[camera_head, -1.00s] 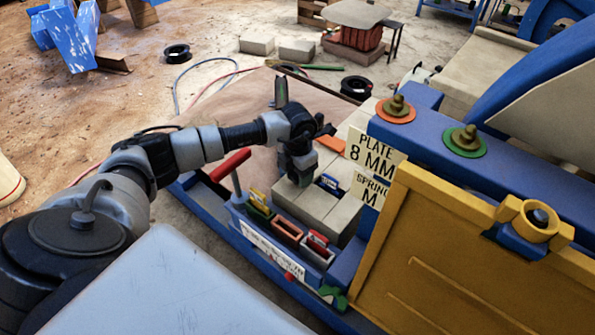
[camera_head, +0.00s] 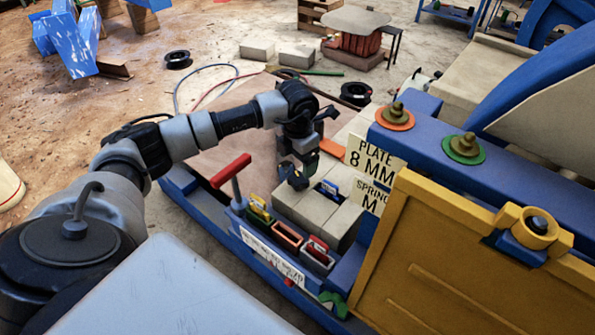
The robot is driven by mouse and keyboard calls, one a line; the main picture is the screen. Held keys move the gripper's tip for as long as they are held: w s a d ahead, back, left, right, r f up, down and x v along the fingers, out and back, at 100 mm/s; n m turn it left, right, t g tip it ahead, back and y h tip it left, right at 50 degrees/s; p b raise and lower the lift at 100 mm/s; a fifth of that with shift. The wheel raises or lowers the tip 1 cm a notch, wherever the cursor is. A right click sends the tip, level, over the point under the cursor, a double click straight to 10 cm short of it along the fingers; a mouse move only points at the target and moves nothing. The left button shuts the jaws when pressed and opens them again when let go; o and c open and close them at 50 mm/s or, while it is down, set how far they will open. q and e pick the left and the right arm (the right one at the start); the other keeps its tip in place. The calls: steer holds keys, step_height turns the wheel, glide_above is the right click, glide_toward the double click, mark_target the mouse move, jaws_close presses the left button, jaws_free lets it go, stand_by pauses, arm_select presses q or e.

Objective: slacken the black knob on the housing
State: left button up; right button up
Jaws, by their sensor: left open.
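A small dark, black-looking knob (camera_head: 539,223) sits inside a yellow collar on a blue block, at the top right of the yellow housing panel (camera_head: 450,270). My left gripper (camera_head: 293,179) is open and points down over the grey blocks at the centre. It is well to the left of the knob, and nothing shows between its fingers. My right gripper is out of view.
Grey blocks (camera_head: 318,215) lie below my left gripper. A red-handled lever (camera_head: 231,171) and small coloured bins (camera_head: 287,236) stand in front. Signs (camera_head: 374,160) and two bolts on orange and green washers (camera_head: 463,147) lie between gripper and knob.

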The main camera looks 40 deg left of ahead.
mark_target(297, 179)
arm_select(q)
step_height(297, 179, up, 4)
steer(key=shift+f, duration=0.1)
stand_by(0.5)
